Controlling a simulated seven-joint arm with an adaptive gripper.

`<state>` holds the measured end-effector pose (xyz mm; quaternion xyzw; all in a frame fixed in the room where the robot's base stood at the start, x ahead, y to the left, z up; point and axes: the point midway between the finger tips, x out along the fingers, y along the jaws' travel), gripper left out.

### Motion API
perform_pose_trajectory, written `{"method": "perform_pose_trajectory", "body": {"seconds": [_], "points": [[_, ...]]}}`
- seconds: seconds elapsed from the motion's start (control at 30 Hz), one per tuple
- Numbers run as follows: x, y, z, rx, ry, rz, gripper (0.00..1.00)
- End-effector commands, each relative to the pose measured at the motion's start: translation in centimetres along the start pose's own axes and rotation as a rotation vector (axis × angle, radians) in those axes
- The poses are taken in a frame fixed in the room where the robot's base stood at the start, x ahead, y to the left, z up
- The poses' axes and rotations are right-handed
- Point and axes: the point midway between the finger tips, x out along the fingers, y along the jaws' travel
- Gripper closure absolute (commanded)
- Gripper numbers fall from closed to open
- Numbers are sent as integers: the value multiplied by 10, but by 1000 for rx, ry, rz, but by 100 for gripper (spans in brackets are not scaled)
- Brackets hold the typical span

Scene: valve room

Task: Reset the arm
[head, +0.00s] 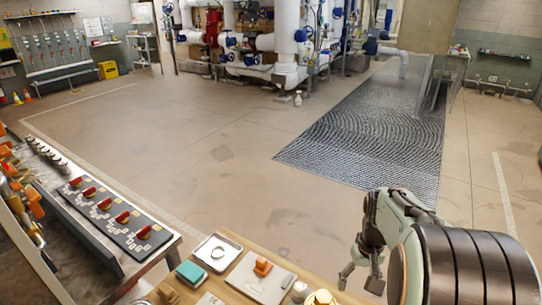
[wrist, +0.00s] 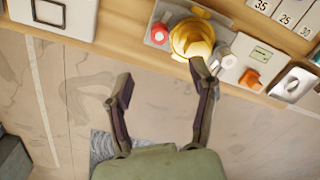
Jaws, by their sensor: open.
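My gripper (head: 359,280) hangs at the lower right of the head view, at the end of my pale green arm. It is beside the right end of the wooden bench (head: 238,247). In the wrist view my gripper (wrist: 161,75) has its two dark fingers spread wide apart with nothing between them. The right fingertip overlaps the lower part of a yellow round fitting (wrist: 188,38) on the bench; I cannot tell whether it touches. The left fingertip is over the floor.
Left of the yellow fitting is a red button (wrist: 159,32); an orange block (wrist: 249,79) is to its right. A tray with a ring (head: 218,253) and a teal block (head: 190,272) are on the bench. A red-knob panel (head: 117,217) stands left. The floor beyond is open.

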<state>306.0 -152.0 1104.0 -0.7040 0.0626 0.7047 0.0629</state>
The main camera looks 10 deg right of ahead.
Motion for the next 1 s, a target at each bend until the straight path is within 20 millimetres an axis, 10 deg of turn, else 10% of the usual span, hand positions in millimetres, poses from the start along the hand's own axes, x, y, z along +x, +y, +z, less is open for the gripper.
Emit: {"method": "perform_pose_trajectory", "body": {"seconds": [0.17,0.37,0.63,1.0], "points": [[-43,-33,-6,-93,123,1,42],[-89,-108,64,-287,225,-52,42],[-57,-138,189,-353,79,-69,42],[-46,-134,207,-283,-14,-65,42]]}}
